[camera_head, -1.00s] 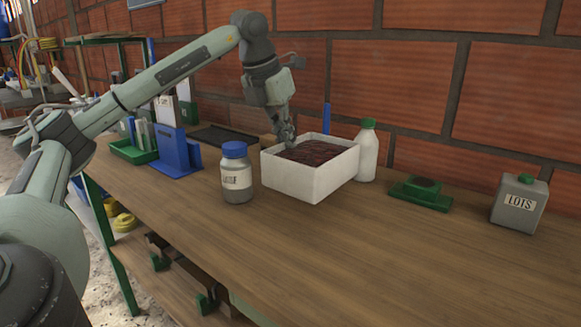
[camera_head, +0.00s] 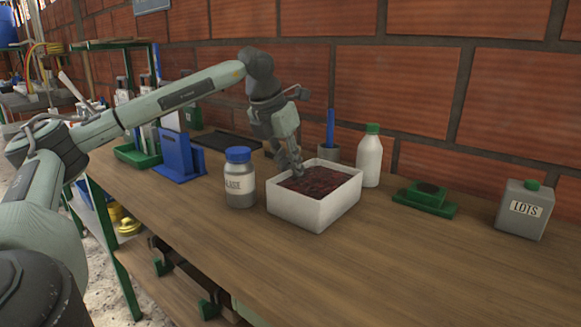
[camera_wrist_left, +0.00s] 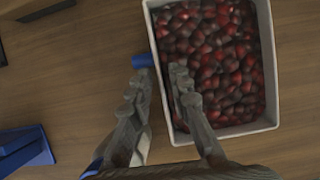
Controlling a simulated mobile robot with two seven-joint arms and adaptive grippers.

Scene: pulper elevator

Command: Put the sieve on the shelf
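No item is clearly recognisable as a sieve or as its shelf. A white open box (camera_head: 312,212) full of dark red fruit stands near the middle of the workbench. My left gripper (camera_head: 292,166) is at its back left edge. In the left wrist view the fingers (camera_wrist_left: 160,76) straddle the left wall of the white box (camera_wrist_left: 268,60), one finger inside over the fruit and one outside. My right gripper is not in view.
A blue-capped jar (camera_head: 239,180) stands left of the box. Behind are a cup with a blue stick (camera_head: 330,130) and a green-capped white bottle (camera_head: 369,158). A green device (camera_head: 427,198) and grey can (camera_head: 524,211) are right. A blue stand (camera_head: 182,158) is left. The front bench is clear.

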